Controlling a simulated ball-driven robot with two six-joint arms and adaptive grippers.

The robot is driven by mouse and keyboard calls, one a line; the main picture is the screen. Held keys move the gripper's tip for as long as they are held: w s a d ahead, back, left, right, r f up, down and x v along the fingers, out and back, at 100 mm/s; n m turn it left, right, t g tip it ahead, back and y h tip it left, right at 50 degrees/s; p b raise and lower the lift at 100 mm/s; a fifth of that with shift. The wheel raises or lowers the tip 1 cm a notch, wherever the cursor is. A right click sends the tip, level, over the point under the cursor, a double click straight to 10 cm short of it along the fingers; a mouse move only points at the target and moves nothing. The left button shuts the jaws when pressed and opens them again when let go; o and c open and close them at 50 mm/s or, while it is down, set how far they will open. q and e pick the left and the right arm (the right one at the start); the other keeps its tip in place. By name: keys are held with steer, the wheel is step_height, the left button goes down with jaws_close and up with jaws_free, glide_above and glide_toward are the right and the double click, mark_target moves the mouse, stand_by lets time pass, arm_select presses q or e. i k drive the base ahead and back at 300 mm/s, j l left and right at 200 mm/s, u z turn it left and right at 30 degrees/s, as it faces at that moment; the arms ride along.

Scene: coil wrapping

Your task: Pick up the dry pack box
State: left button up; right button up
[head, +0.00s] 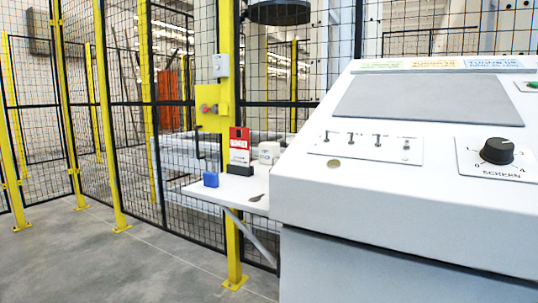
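A small red and white box (240,147) with a dark lower part stands upright on a white shelf (200,190) beside the yellow post. It looks like the dry pack box, but its print is too small to read. Neither of my grippers is in view.
A large white control console (400,200) with switches and a black knob (497,151) fills the right side. A yellow-post mesh fence (130,100) runs behind the shelf. A small dark flat item (257,198) lies at the shelf's front. Grey floor (90,260) is clear at left.

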mark_target(267, 150)
steer(key=i+j, duration=0.2)
steer(key=j, duration=0.15)
steer(key=i+j+z, duration=0.15)
steer(key=i+j, duration=0.3)
steer(key=j, duration=0.25)
steer(key=i+j+z, duration=0.15)
steer(key=j, duration=0.2)
steer(key=i, duration=0.05)
